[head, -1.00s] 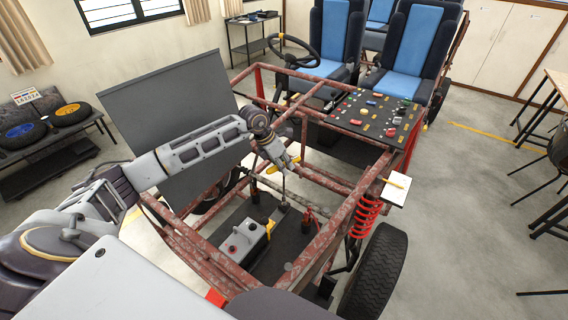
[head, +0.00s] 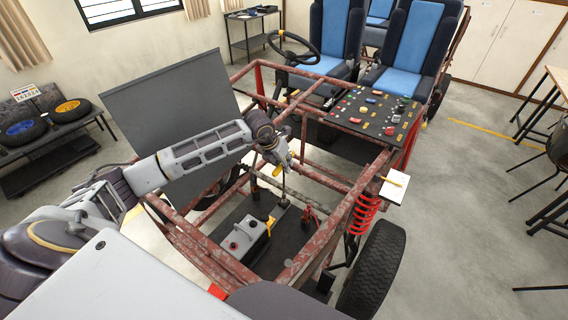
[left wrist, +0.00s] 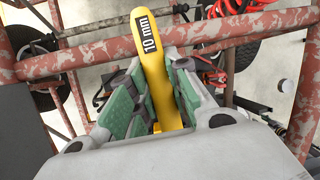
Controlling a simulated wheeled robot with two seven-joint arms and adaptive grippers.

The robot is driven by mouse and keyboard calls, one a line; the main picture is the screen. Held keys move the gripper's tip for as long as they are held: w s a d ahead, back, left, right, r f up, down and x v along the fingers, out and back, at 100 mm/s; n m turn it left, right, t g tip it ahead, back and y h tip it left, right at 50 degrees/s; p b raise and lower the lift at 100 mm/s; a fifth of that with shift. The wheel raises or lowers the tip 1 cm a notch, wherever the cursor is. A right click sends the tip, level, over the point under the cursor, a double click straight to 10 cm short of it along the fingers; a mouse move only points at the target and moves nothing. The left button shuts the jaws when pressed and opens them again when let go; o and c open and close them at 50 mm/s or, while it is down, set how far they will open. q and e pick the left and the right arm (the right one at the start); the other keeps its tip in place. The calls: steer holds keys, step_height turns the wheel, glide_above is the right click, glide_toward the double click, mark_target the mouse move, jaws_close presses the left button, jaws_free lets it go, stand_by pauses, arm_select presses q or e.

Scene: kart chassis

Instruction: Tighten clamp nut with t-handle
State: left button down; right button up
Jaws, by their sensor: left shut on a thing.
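The yellow T-handle (left wrist: 150,60), marked "10 mm", sits between the green-padded jaws of my left gripper (left wrist: 150,95). In the head view my left gripper (head: 280,160) is over the open frame, shut on the T-handle, whose yellow grip (head: 277,171) shows below the jaws. Its thin dark shaft (head: 284,187) points down to a small dark block on the black floor panel. The clamp nut is too small to make out, and I cannot tell whether the shaft's tip is on it. My right gripper is not in view.
A grey battery box (head: 243,236) stands on the panel, left of the shaft. Rusty red frame tubes (head: 325,232) surround the arm. A red coil spring (head: 364,215) and a tyre (head: 375,270) are at right. A dashboard with switches (head: 375,112) lies behind.

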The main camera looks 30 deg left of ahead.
arm_select(q)
steer(key=shift+n+y+b, duration=0.4)
steer(key=shift+n+y, duration=0.3)
steer(key=shift+n, duration=0.9)
steer(key=shift+d+n+y+b, duration=0.1)
steer(key=shift+n+y+b, duration=0.45)
steer(key=shift+n, duration=0.95)
steer(key=shift+n+y+b, duration=0.6)
steer(key=shift+n+y, duration=0.35)
steer(key=shift+n, duration=1.45)
steer(key=shift+f+b, duration=0.1)
steer(key=shift+b, duration=0.3)
steer(key=shift+f+b, duration=0.9)
steer(key=shift+f, duration=0.05)
